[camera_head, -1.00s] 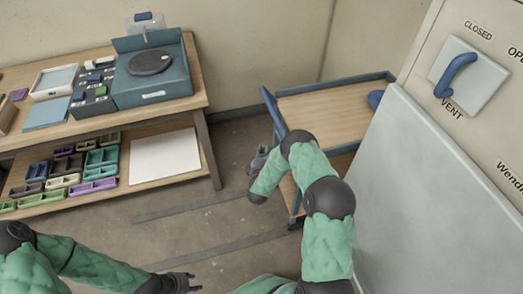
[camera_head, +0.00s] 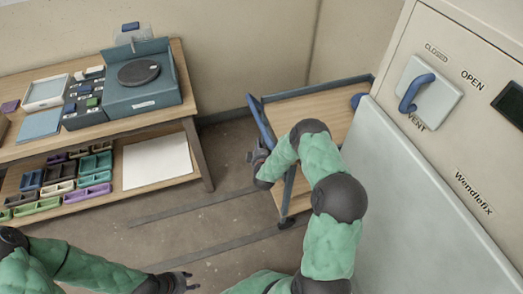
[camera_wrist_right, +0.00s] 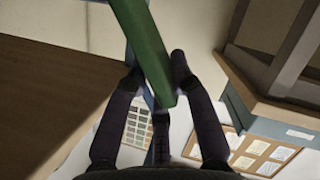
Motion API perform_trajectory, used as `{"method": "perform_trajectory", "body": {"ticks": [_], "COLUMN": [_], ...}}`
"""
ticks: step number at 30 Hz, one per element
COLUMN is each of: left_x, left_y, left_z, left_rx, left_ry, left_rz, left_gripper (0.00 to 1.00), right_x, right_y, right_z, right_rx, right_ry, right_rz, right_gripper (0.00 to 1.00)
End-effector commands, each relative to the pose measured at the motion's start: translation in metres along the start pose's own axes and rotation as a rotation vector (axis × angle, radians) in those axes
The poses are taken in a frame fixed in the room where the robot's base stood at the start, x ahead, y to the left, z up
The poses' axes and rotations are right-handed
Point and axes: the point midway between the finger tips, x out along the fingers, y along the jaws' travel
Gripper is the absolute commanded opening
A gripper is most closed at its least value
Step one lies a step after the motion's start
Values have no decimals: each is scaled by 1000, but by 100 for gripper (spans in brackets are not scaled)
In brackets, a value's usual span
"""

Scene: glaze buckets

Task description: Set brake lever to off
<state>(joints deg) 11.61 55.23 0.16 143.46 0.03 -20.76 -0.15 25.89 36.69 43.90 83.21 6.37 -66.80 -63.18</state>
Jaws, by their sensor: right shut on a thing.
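In the right wrist view a green bar (camera_wrist_right: 143,45) runs down between the two dark fingers of my right gripper (camera_wrist_right: 155,75), which are shut on it. The bar looks like the brake lever, but no label shows. In the head view my right gripper (camera_head: 257,157) is at the left end of a wooden-topped cart (camera_head: 310,115), just below its blue push handle (camera_head: 260,122). The green bar cannot be made out there. My left gripper (camera_head: 188,281) is low in the head view, over the floor, empty, with its fingers apart.
A pale cabinet (camera_head: 430,180) stands at the right, with a blue vent handle (camera_head: 410,92) and OPEN and CLOSED labels. A wooden workbench (camera_head: 185,85) with a teal box and bins stands at the left. Bare floor (camera_head: 190,215) lies between bench and cart.

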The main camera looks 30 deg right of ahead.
Motion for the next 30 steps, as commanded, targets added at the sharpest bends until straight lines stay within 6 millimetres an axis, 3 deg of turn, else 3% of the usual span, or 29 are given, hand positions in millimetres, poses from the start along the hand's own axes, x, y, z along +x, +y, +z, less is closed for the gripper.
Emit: {"method": "perform_trajectory", "body": {"ticks": [1, 9, 30], "left_x": [-1, -1, -1], "left_y": [0, 0, 0], "left_z": [0, -1, -1], "left_rx": [0, 0, 0], "left_ry": [1, 2, 2], "left_rz": [0, 0, 0], "left_gripper": [40, 40, 40], "right_x": [3, 5, 7], "right_y": [12, 26, 31], "right_z": [1, 2, 0], "right_rx": [-1, -2, -4], "right_ry": [-5, -7, -2], "right_rz": [24, 35, 44], "right_gripper": [0, 0, 0]}}
